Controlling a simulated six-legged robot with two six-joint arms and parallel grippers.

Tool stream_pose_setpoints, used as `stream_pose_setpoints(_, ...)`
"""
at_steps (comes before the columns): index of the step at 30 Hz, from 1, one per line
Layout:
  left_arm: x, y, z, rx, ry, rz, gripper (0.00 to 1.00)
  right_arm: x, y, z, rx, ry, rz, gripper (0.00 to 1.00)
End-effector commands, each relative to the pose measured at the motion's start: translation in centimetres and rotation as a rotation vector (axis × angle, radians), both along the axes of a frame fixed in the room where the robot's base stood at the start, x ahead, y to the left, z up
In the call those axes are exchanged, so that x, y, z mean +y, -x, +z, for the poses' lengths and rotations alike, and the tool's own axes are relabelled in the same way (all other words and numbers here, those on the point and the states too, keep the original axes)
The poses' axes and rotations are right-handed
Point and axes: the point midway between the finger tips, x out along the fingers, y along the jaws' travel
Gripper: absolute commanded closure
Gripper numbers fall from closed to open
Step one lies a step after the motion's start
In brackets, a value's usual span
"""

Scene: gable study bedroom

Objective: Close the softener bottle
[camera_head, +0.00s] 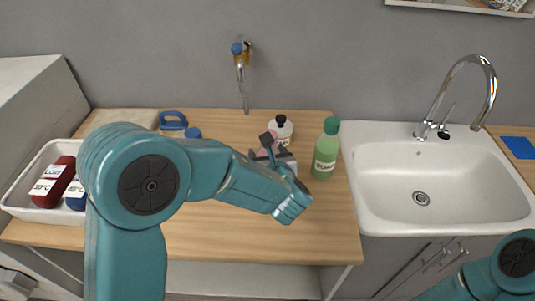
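Several bottles stand on the wooden counter, and I cannot read which is the softener bottle. A green bottle (326,152) with a dark green cap stands upright near the sink, its cap on. A white bottle (284,131) with a black top stands behind my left gripper, partly hidden. My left gripper (272,146) is close in front of the white bottle; a pinkish patch shows beside its dark finger. Contact and finger opening cannot be made out. My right arm shows at the lower right, but its gripper is out of view.
A white tray (24,186) at the left holds a dark red labelled item (54,180) and a blue one. A blue handle (172,121) and a blue cap (193,133) show behind my arm. The white sink (375,205) lies right of the wooden counter (318,226), whose front is clear.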

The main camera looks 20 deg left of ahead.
Motion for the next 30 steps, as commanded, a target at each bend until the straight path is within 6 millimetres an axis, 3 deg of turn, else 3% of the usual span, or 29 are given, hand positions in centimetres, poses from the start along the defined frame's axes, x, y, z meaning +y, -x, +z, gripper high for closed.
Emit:
stream_pose_setpoints(8,0.0,0.0,-0.3,-0.003,0.000,-0.001,1.00,0.0,0.0,-0.6,0.000,0.000,0.000,0.32)
stream_pose_setpoints(9,0.0,0.0,-0.2,-0.001,0.000,0.000,0.17,0.0,0.0,-0.4,0.000,0.000,0.000,0.32)
stream_pose_setpoints(10,0.0,0.0,-0.2,-0.001,0.000,0.000,0.07,0.0,0.0,-0.4,0.000,0.000,0.000,0.32)
stream_pose_setpoints(22,-0.1,0.1,0.3,-0.001,0.000,-0.001,0.04,0.0,0.0,0.1,0.000,0.000,0.000,0.32)
stream_pose_setpoints(30,-2.7,4.5,2.2,-0.003,0.000,-0.006,0.04,0.0,0.0,-0.8,0.000,0.000,0.000,0.32)
